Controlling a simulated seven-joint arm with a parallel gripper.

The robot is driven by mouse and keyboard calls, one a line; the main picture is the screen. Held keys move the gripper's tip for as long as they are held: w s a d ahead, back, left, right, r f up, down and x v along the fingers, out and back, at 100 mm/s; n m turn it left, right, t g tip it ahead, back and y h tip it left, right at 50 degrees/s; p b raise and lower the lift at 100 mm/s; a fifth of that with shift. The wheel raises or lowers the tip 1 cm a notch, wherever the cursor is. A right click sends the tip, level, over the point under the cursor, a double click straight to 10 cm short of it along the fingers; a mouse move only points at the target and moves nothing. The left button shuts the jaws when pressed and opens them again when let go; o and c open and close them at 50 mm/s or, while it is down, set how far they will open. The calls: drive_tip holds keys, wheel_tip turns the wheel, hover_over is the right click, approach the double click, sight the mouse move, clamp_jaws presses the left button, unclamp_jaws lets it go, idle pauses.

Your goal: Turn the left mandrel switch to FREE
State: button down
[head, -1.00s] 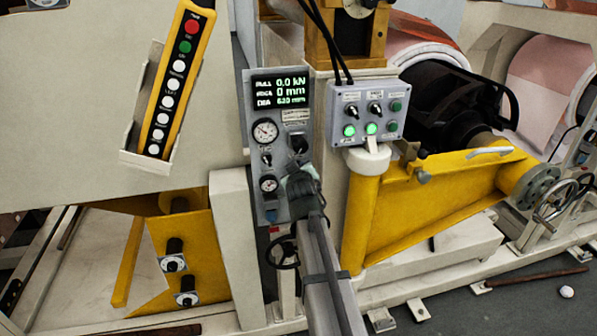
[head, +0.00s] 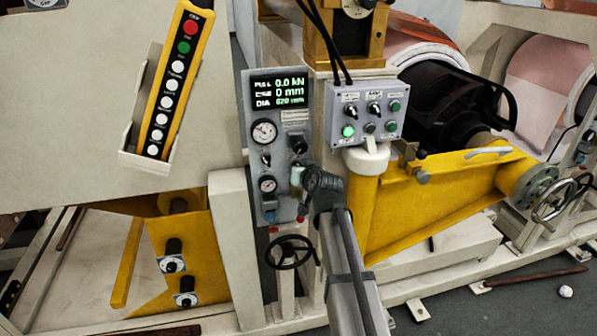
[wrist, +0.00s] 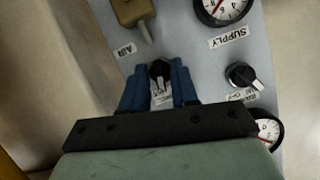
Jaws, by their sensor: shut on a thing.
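In the wrist view my gripper (wrist: 160,90) has its blue fingers on either side of a black selector knob (wrist: 159,70) with a pale pointer, and is shut on it. The label by this knob is partly covered and unreadable, so I cannot tell its marked position. In the head view my gripper (head: 298,172) is at the right side of the grey gauge panel (head: 282,204), below another black knob (head: 298,145). The wrist and fingers hide part of the panel there.
A brass-coloured handle (wrist: 134,14) by an AIR label, a SUPPLY gauge (wrist: 222,8) and a second knob (wrist: 241,75) are close to my fingers. A grey switch box (head: 362,112) stands right of the panel. A handwheel (head: 290,252) is below.

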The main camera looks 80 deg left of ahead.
drive_tip(key=shift+w+m+g, duration=0.1)
drive_tip(key=shift+m+g, duration=0.6)
drive_tip(key=shift+m, duration=0.4)
drive_tip(key=c, duration=1.2)
unclamp_jaws()
drive_tip(key=v, duration=1.3)
drive_tip(key=shift+w+d, duration=0.2)
drive_tip(key=shift+d, duration=0.25)
drive_tip(key=shift+m, duration=0.3)
